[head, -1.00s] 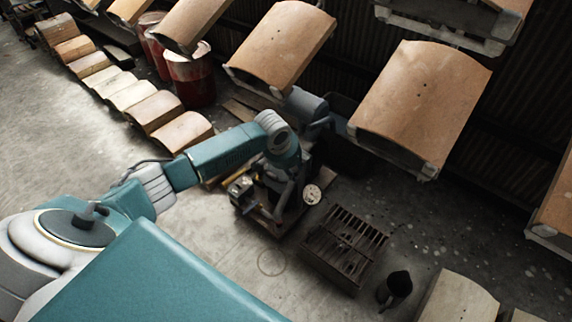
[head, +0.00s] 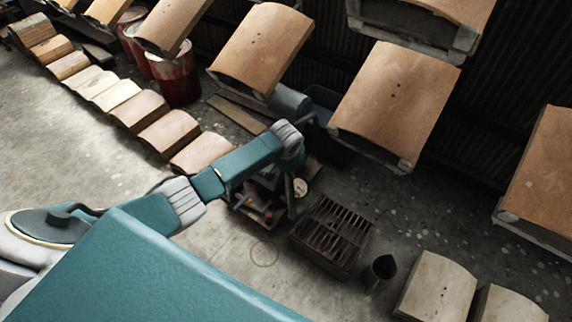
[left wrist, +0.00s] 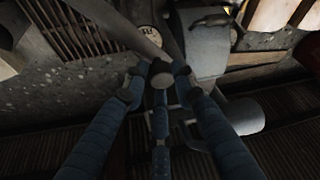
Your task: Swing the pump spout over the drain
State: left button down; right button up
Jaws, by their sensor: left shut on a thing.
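The pump (head: 262,207) stands on the floor, partly behind my left arm in the head view. It has a round pale gauge (head: 300,187), which also shows in the left wrist view (left wrist: 147,38). The drain, a dark slatted grate box (head: 332,235), lies just right of the pump. Its slats show at the upper left of the wrist view (left wrist: 75,30). A grey pipe, seemingly the spout (left wrist: 118,24), runs to my left gripper (left wrist: 158,85), whose fingers are shut around its round end. The head view mostly hides this grip. My right gripper is not in view.
Tan curved panels (head: 395,98) hang in a row behind the pump. More panels (head: 170,132) line the floor at left, and others (head: 437,285) stand at lower right. A red bin (head: 175,75) stands at the back. A small dark object (head: 380,269) stands right of the drain.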

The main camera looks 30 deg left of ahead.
pick_arm(q)
jog(key=shift+w+d+r+n, duration=0.3)
jog(key=shift+w+r+n, duration=0.1)
jog(key=shift+w, duration=0.2)
jog(key=shift+w+d+n+y+p, duration=0.35)
jog(key=shift+d+n+y+p, duration=0.05)
jog(key=shift+n, duration=0.2)
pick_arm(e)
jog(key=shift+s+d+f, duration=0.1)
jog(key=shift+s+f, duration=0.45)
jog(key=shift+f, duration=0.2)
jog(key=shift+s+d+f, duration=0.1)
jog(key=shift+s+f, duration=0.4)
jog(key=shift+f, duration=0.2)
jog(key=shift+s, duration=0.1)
pick_arm(q)
jog(key=c, duration=1.5)
grip_release()
jog(key=shift+o, duration=0.2)
jog(key=shift+f, duration=0.2)
jog(key=shift+s, duration=0.1)
